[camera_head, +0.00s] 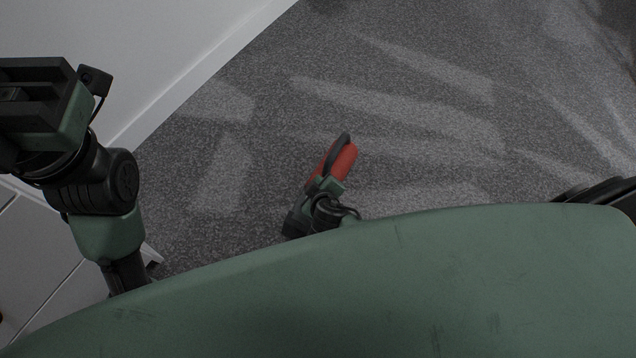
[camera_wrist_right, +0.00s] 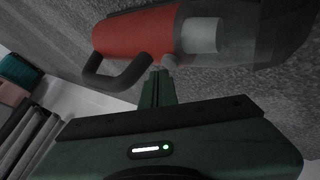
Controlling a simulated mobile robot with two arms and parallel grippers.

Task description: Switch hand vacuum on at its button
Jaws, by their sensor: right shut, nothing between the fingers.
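The hand vacuum (camera_head: 342,162), red with a black looped handle, shows beyond my right gripper (camera_head: 323,186) in the head view. In the right wrist view the vacuum (camera_wrist_right: 140,33) spans the top, with a clear and dark nozzle end to the right and the handle at lower left. My right gripper (camera_wrist_right: 158,74) is shut and empty. Its fingertips are at the vacuum's near side, by a small grey round part (camera_wrist_right: 168,61); I cannot tell whether they touch, or whether this is the button. My left gripper (camera_head: 35,100) is raised at far left, its jaws unclear.
Grey carpet (camera_head: 430,110) with light patches lies open around the vacuum. A white wall with a skirting board (camera_head: 205,72) runs along the left. Pale drawer fronts (camera_head: 40,250) stand at lower left. Teal and pink items (camera_wrist_right: 15,75) show at the wrist view's left edge.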

